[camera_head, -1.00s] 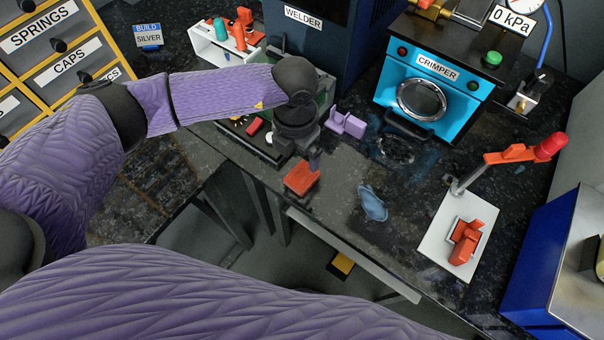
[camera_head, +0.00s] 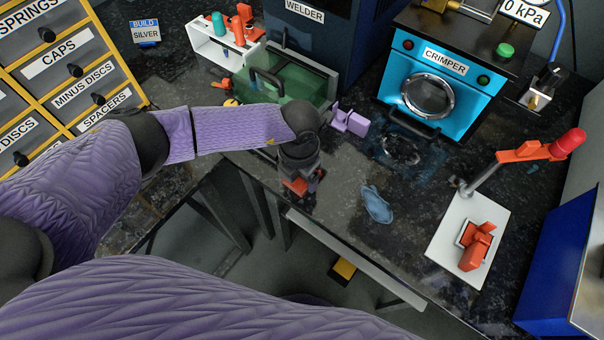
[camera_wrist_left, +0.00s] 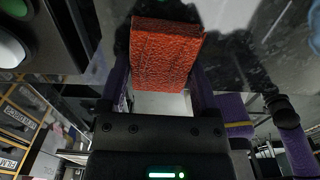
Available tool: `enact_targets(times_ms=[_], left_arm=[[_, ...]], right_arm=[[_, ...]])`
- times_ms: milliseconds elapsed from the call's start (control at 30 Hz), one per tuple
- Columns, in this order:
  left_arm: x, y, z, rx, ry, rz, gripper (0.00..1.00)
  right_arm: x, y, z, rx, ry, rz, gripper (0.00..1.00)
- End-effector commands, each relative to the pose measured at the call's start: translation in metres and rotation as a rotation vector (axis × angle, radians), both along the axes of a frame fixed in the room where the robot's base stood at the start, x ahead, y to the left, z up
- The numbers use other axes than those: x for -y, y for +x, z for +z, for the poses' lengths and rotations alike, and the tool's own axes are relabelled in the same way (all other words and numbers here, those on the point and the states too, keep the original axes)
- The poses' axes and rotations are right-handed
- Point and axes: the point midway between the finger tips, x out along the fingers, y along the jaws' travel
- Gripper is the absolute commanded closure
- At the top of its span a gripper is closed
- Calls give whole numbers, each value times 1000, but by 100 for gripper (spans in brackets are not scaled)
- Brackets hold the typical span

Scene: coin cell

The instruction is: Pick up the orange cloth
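The orange cloth (camera_head: 292,187) lies on the dark counter near its front edge, partly hidden by my left gripper (camera_head: 307,184) in the head view. In the left wrist view the orange cloth (camera_wrist_left: 165,52) is a flat, rough-textured piece with its near end between the two purple fingers of my left gripper (camera_wrist_left: 163,92). The fingers stand apart, one along each side of the cloth, and I see no clear grip on it. My right gripper does not show.
A crumpled blue cloth (camera_head: 377,204) lies to the right. A purple block (camera_head: 349,121), the blue crimper (camera_head: 437,85) and a green-lidded box (camera_head: 298,85) stand behind. A white plate (camera_head: 440,249) with a red-handled lever is at right. The counter between is clear.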

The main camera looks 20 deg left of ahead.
Motion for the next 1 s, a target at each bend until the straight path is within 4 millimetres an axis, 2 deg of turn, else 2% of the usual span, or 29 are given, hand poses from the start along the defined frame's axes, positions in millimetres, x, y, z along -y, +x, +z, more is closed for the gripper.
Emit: enact_targets(times_ms=[33, 100, 333, 433, 600, 700, 833, 1000], left_arm=[[0, 0, 0, 0, 0, 0, 61], [0, 0, 0, 0, 0, 0, 76], [0, 0, 3, 1, 0, 0, 76], [0, 0, 24, 3, -1, 0, 76], [0, 1, 71, 5, -2, 0, 76], [0, 1, 90, 4, -2, -2, 76], [0, 0, 101, 1, 0, -1, 76], [0, 0, 100, 0, 0, 0, 76]], right_arm=[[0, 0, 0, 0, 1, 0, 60], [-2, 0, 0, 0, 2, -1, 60], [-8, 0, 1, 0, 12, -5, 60], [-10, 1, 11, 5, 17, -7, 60], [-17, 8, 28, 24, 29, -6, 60], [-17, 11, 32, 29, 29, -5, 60], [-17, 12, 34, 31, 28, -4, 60], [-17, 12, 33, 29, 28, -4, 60]])
